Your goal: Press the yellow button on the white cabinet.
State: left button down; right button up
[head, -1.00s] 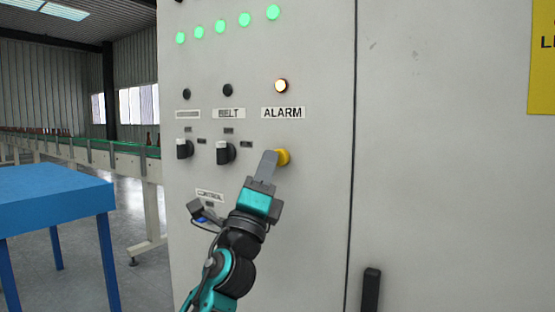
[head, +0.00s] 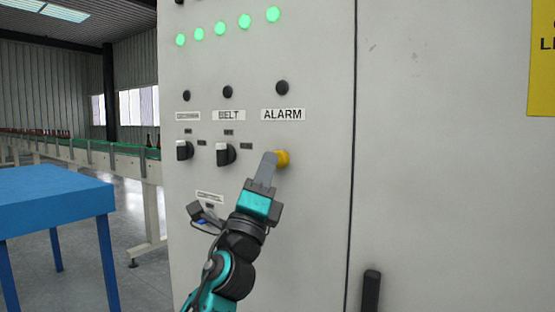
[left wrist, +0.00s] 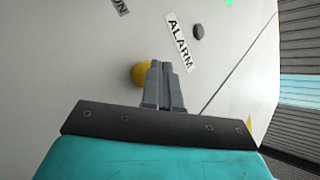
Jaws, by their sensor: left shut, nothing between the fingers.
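The yellow button (head: 283,158) is on the front of the white cabinet (head: 430,170), below the ALARM label (head: 283,114). My left gripper (head: 269,157) is shut and empty, with its fingertips at the left side of the button in the head view, partly covering it. In the left wrist view the closed fingers (left wrist: 161,66) overlap the yellow button (left wrist: 141,74). I cannot tell whether they touch it. The lamp (head: 282,88) above the ALARM label is dark. My right gripper is not in view.
Two black selector knobs (head: 224,154) (head: 184,150) sit left of the button. A row of green lights (head: 221,28) is lit above. A door handle (head: 371,290) stands out at lower right. A blue table (head: 55,195) and a conveyor with bottles (head: 100,152) are at left.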

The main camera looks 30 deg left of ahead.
pick_arm(q)
jog(key=shift+s, duration=0.5)
jog(key=s, duration=0.1)
jog(key=s+p, duration=0.1)
jog(key=s, duration=0.3)
jog(key=shift+a+p, duration=0.25)
jog(key=shift+p, duration=0.05)
dwell(0.6)
